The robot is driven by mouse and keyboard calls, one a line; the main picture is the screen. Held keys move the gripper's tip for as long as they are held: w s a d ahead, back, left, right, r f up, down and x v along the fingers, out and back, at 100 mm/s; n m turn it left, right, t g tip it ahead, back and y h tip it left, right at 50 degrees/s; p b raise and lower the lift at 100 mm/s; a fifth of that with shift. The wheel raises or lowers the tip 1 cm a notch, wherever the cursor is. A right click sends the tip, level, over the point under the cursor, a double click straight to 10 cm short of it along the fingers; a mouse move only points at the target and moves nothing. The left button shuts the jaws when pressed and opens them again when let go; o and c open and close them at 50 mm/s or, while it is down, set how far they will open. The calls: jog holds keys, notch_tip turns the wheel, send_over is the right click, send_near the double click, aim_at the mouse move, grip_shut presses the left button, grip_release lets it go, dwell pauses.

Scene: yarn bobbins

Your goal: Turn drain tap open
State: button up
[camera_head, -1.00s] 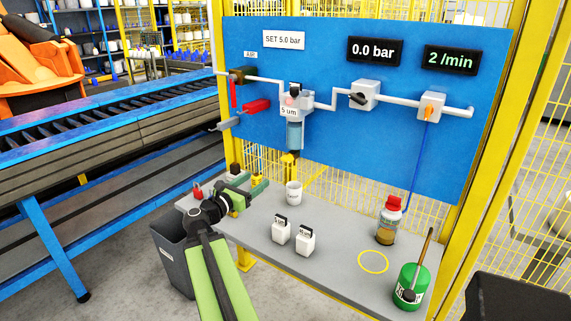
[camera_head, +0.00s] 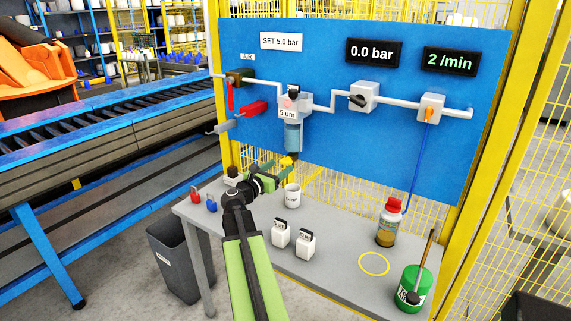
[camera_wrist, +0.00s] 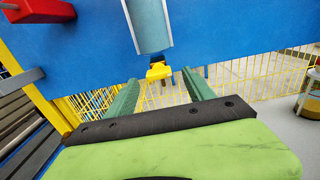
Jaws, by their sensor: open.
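The yellow drain tap (camera_wrist: 158,72) hangs under the clear blue filter bowl (camera_wrist: 149,22). In the wrist view it lies just beyond my fingertips, between their lines. My gripper (camera_wrist: 161,88) is open, with one green finger on each side and nothing between them. In the head view the filter bowl (camera_head: 292,137) hangs from the "5 um" filter on the blue panel. My gripper (camera_head: 280,172) is just below and left of the bowl, over the bench. The tap is partly hidden there by my fingers, and I cannot tell whether they touch it.
A white cup (camera_head: 292,197) stands on the grey bench close to my gripper. A red handle (camera_head: 252,109) sits left of the filter.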

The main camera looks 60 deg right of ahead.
aim_at(284, 163)
jog(key=shift+w+d, duration=0.1)
jog(key=shift+d, duration=1.5)
